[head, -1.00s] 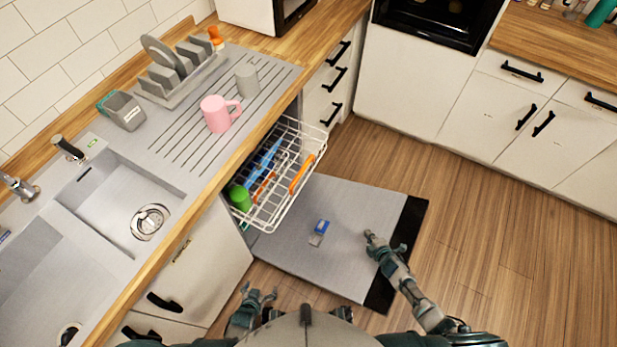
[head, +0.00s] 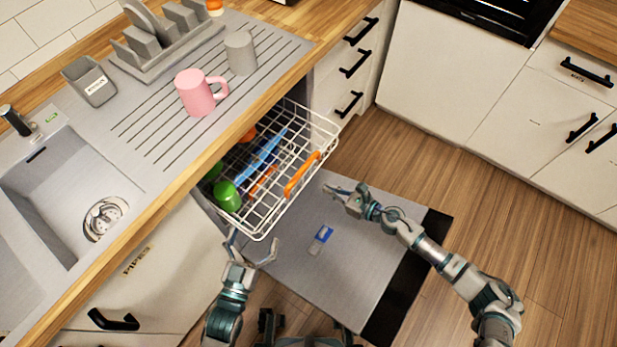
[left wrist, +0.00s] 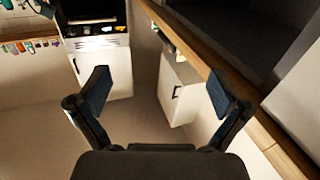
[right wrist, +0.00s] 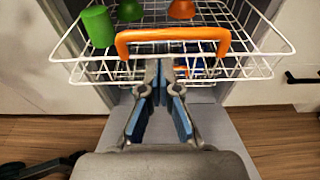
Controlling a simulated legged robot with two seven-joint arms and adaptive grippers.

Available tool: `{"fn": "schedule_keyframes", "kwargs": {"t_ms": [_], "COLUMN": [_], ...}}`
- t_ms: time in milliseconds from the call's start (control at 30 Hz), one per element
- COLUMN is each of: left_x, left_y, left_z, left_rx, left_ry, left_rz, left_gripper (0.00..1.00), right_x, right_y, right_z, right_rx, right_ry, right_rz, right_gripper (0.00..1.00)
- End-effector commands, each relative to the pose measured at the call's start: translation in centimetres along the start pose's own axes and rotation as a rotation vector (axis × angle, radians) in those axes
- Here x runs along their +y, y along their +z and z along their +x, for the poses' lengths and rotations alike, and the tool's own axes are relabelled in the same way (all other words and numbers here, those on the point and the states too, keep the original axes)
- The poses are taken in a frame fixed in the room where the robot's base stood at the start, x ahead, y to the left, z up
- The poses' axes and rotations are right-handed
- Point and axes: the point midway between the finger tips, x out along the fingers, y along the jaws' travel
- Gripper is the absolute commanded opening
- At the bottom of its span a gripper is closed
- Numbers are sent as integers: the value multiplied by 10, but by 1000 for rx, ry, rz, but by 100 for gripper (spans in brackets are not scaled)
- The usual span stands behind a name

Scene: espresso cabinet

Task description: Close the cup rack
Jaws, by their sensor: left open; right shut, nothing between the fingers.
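The white wire cup rack (head: 287,197) is pulled out of the dishwasher under the counter, above the lowered door (head: 300,268). It has an orange handle (head: 303,174) on its front edge and holds green cups (head: 228,195) and a blue item (head: 262,158). My right gripper (head: 337,188) is shut and empty, just in front of the handle. In the right wrist view its fingertips (right wrist: 165,66) are close below the handle (right wrist: 172,36); I cannot tell if they touch. My left gripper (head: 254,248) is open and empty near the rack's front left corner.
A blue and grey tablet-like item (head: 321,240) lies on the lowered door. Above, the counter holds a pink mug (head: 198,93), a grey mug (head: 240,54), and a dish holder (head: 165,40). The sink (head: 70,195) is at left. Floor on the right is clear.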

Motion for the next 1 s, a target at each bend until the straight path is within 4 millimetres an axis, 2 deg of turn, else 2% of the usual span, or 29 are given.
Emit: {"fn": "schedule_keyframes", "kwargs": {"t_ms": [33,200,400,600,1000], "left_x": [1,3,4,6,5], "left_y": [-1,-12,-28,-35,-34], "left_z": [0,0,-2,-4,-2], "left_rx": [21,113,226,274,277], "left_ry": [1,6,11,13,13], "left_rz": [-2,-8,-15,-17,-18], "left_gripper": [100,100,100,100,100], "right_x": [0,1,1,0,-1], "right_y": [-1,-2,-3,-1,-1], "right_z": [13,48,76,85,85], "right_rx": [-2,-1,1,0,0], "right_ry": [1,1,0,-1,-1], "right_rz": [1,2,4,3,3], "right_gripper": [0,0,0,0,0]}}
